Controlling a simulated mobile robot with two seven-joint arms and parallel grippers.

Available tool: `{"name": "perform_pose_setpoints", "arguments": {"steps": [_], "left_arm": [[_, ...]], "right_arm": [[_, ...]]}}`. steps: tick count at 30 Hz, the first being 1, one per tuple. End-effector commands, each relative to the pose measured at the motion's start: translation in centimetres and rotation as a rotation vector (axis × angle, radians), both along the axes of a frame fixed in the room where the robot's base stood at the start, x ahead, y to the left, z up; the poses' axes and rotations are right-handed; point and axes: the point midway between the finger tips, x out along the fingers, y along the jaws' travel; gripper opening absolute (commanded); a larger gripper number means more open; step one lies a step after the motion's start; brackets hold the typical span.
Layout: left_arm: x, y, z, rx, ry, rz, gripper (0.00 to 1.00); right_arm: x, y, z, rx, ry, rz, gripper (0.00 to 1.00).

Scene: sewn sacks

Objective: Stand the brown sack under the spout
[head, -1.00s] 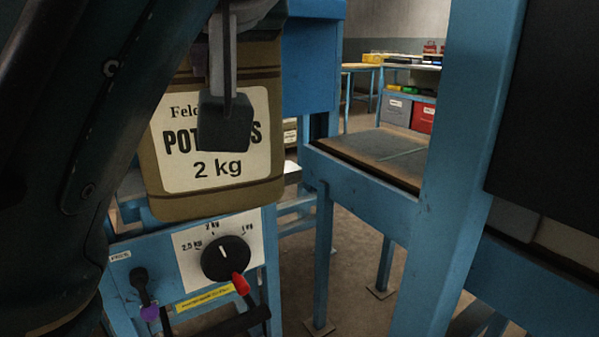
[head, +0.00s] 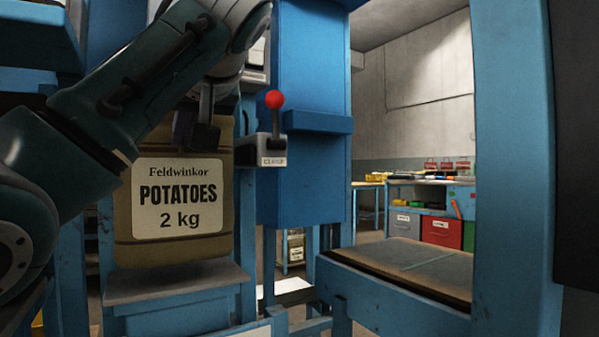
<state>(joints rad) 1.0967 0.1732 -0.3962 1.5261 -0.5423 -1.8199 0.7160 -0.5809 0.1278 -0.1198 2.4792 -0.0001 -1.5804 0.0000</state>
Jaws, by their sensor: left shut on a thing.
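The brown sack (head: 180,200) hangs upright at left centre in the head view, with a white label reading "Feldwinkor POTATOES 2 kg". My left gripper (head: 197,136) is at the sack's top edge and shut on it; my arm hides part of the top. The sack's bottom is over a blue stand with a grey top (head: 170,290); I cannot tell whether it touches. A clamp lever with a red knob (head: 274,99) is just right of the sack's top. I cannot make out the spout; my arm covers the area above the sack. My right gripper is out of view.
A tall blue housing (head: 308,130) stands right of the sack. A blue-framed bench (head: 400,275) and a thick blue post (head: 515,170) are farther right. Shelving with grey and red bins (head: 440,231) is in the background.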

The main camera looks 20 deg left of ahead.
Motion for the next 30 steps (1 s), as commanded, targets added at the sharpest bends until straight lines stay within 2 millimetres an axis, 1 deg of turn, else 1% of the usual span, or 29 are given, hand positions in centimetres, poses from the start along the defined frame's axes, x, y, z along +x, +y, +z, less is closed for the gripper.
{"name": "perform_pose_setpoints", "arguments": {"steps": [2, 8, 9, 12, 15, 16, 21, 26, 27, 30], "left_arm": [[0.7, 0.9, 0.2, 0.002, 0.0, 0.003, 0.0], [1.6, 1.9, 0.1, 0.0, -0.001, 0.001, 0.0], [1.8, 2.1, -0.4, 0.0, 0.0, 0.001, 0.0], [1.7, 2.0, -2.4, 0.002, -0.001, 0.0, 0.0], [1.7, 2.0, -3.6, 0.001, -0.003, 0.001, 0.0], [1.7, 2.0, -3.8, 0.001, -0.004, 0.0, 0.0], [1.7, 2.0, -3.5, 0.0, -0.002, -0.001, 0.0], [1.7, 2.0, -3.6, 0.001, -0.001, -0.001, 0.0], [1.7, 2.0, -3.6, 0.001, -0.001, -0.001, 0.09], [1.7, 2.0, -3.6, 0.001, -0.001, -0.001, 0.21]], "right_arm": [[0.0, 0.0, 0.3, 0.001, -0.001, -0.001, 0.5], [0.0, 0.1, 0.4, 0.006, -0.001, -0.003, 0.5], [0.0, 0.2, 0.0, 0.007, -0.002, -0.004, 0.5], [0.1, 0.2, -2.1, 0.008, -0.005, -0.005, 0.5], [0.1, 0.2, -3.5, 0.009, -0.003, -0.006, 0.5], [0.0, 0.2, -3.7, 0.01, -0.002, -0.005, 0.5], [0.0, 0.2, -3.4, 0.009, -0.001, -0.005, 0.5], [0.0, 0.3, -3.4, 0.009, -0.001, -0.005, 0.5], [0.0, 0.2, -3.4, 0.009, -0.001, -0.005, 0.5], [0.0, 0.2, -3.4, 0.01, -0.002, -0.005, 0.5]]}}
